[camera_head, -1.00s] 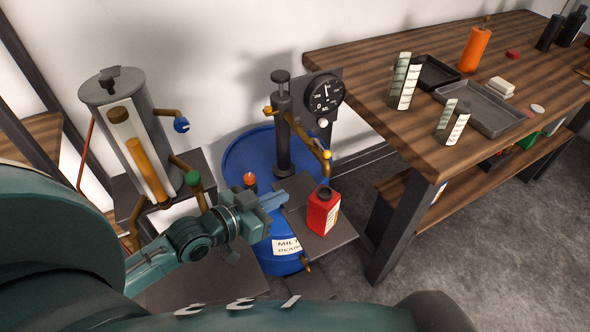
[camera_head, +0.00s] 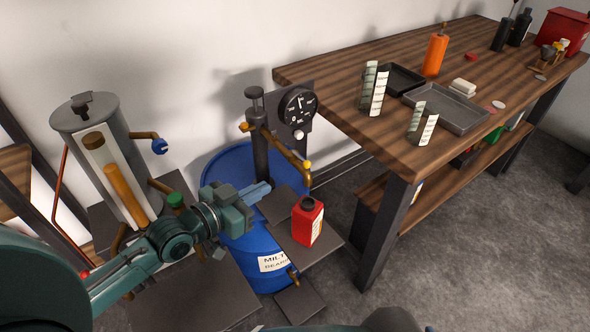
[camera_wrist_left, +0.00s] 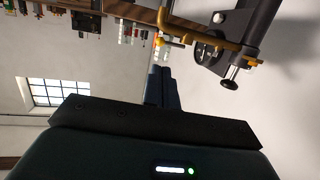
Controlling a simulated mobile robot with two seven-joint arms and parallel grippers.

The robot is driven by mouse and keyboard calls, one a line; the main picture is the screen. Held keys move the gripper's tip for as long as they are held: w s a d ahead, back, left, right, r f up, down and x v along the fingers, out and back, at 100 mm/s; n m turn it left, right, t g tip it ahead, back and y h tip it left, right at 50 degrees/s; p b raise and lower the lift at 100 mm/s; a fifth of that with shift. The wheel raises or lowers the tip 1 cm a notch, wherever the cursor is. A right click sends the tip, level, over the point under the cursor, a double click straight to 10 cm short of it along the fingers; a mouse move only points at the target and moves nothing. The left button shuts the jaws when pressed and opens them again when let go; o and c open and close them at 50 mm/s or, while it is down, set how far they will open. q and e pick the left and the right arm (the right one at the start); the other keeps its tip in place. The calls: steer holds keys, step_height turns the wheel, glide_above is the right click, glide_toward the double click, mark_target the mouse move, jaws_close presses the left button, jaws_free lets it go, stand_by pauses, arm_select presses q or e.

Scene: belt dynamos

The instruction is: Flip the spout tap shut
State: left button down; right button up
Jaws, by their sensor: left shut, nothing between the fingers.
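The brass spout (camera_head: 290,151) slopes down to the right from the dark hand pump (camera_head: 260,140) on the blue drum. A small yellow piece, apparently the spout tap (camera_head: 305,166), is at its outer end; its exact setting is too small to tell. In the left wrist view the brass spout (camera_wrist_left: 205,40) crosses the top, beyond the fingers. My left gripper (camera_head: 264,190) is shut and empty, below and left of the spout end, apart from it. Its closed fingers also show in the wrist view (camera_wrist_left: 160,86). My right gripper is not in view.
A red bottle (camera_head: 308,222) with a black cap stands on a dark plate beneath the spout end. The blue drum (camera_head: 250,243) is behind my gripper. A grey tank (camera_head: 85,118) with brass pipes stands left. A wooden workbench (camera_head: 300,75) with trays is right.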

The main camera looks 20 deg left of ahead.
mark_target(304, 166)
arm_select(q)
steer(key=x, duration=1.1)
steer(key=shift+w+p, duration=0.15)
steer(key=shift+p, duration=0.2)
